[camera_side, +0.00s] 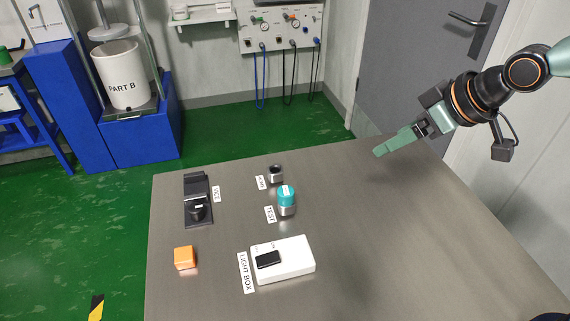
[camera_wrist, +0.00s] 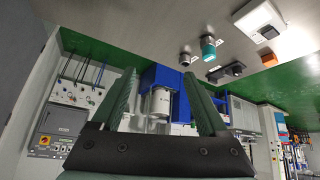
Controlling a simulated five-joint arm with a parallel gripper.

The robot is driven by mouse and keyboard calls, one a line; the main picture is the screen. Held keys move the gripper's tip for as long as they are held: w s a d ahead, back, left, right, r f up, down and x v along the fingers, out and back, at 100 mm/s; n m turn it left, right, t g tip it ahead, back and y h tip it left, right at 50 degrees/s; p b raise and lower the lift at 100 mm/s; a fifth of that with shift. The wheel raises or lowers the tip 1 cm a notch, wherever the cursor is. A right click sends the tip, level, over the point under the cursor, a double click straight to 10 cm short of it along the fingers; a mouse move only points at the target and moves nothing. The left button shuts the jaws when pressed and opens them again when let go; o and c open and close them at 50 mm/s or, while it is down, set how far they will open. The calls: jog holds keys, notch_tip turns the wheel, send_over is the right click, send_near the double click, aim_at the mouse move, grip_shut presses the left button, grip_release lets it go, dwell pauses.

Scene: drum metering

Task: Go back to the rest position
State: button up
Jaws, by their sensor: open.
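My gripper (camera_side: 379,152) hangs in the air over the right far part of the table (camera_side: 400,240), well away from the objects on it. In the wrist view its two green fingers (camera_wrist: 166,92) are spread apart with nothing between them. In the side view the fingers overlap, so the gap does not show there.
On the table are a dark vice (camera_side: 198,200), an orange cube (camera_side: 185,257), a white light box (camera_side: 290,262), a teal-topped cylinder (camera_side: 286,197) by the TEST label and a small metal holder (camera_side: 276,174). The table's right side is clear. A grey door (camera_side: 420,60) stands behind.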

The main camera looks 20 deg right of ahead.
jog(key=s+d+r+m+h, duration=0.1)
jog(key=s+d+r, duration=0.1)
jog(key=d, duration=0.3)
jog(key=s+d+r+m, duration=0.2)
jog(key=s+d, duration=0.2)
jog(key=d, duration=0.1)
jog(key=s+d+r+m+g+h, duration=0.1)
jog(key=s+d+m, duration=0.1)
jog(key=d, duration=0.3)
jog(key=shift+s+d+r+h, duration=0.2)
jog(key=shift+s+r+h, duration=0.15)
jog(key=shift+s, duration=0.25)
